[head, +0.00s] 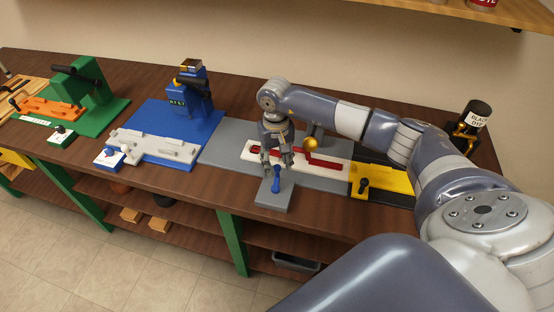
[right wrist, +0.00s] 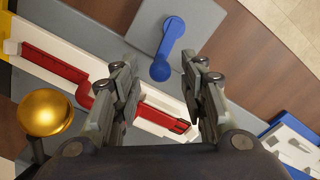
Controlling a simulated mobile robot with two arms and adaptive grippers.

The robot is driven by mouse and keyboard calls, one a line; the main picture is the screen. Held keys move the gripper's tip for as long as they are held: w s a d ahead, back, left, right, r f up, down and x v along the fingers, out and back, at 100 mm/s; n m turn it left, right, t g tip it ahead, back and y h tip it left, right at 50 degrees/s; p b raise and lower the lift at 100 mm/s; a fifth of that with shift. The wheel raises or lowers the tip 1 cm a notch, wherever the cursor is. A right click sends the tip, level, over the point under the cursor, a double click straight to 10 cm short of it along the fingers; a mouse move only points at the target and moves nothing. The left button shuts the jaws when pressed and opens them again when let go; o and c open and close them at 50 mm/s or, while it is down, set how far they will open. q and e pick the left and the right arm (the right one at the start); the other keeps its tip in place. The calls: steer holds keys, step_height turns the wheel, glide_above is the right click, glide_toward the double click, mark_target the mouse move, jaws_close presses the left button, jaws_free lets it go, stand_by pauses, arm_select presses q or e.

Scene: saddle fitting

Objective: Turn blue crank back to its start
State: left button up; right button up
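The blue crank (head: 276,182) stands on a grey plate at the front edge of the bench, in front of a white rail with a red slot. In the right wrist view the crank (right wrist: 168,46) has a round hub and an arm ending in a rounded knob. My right gripper (head: 277,160) points down just behind and above the crank. In the right wrist view its fingers (right wrist: 160,72) are wide apart with the knob in the gap between them, touching neither. Whether the knob is at fingertip height I cannot tell. My left gripper is in no view.
A gold ball (head: 310,145) on a post stands right of my gripper, by the white rail (head: 335,170) with its red slot. A yellow fixture (head: 385,182) is at right, a blue station (head: 160,130) and a green station (head: 95,110) at left. A black dye bottle (head: 472,122) stands far right.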

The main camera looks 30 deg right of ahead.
steer(key=shift+f, duration=0.4)
jaws_close()
steer(key=shift+d+m+b, duration=0.1)
steer(key=shift+m+b, duration=0.2)
steer(key=shift+m, duration=0.1)
